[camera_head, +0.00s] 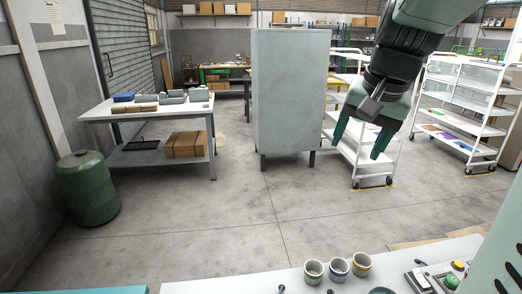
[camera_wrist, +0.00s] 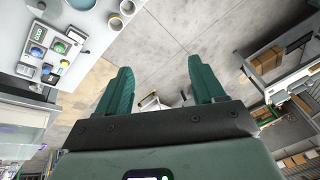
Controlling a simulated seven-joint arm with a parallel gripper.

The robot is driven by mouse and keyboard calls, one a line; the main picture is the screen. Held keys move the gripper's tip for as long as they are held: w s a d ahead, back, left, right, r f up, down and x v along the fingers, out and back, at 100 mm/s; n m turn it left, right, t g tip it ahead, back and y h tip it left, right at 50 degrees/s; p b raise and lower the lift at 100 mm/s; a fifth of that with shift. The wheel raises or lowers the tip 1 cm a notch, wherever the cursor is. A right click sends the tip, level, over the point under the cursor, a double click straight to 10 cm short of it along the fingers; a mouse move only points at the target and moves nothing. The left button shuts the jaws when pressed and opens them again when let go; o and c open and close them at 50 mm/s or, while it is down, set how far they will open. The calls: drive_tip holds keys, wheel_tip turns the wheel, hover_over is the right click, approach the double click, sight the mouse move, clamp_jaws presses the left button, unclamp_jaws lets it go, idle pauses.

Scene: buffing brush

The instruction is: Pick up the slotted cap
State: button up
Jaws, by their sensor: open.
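No slotted cap can be made out for certain. Small dark items, including a dark round piece (camera_head: 381,291), show at the bottom edge of the head view on the pale counter (camera_head: 232,284), cut off by the frame and too small to identify. My gripper (camera_head: 359,145) hangs at the upper right of the head view, high above the floor and away from the counter. Its two green fingers are apart with nothing between them; the wrist view also shows my gripper (camera_wrist: 161,72) open and empty.
A grey cabinet (camera_head: 290,95), a workbench (camera_head: 150,112) and white trolleys stand farther off.

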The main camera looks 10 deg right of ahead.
drive_tip(key=w+d+f+m+g, duration=0.1)
drive_tip(key=w+d+f+m, duration=0.15)
drive_tip(key=d+f, duration=0.4)
drive_tip(key=w+d+f+m, duration=0.1)
drive_tip(key=d+f+m, duration=0.2)
drive_tip(key=d, duration=0.6)
drive_tip(key=m+g, duration=0.3)
drive_tip(key=m, duration=0.5)
hover_over(455, 278)
wheel_tip(455, 278, down, 27)
drive_tip(key=shift+s+r, duration=0.1)
drive_tip(key=shift+f, duration=2.75)
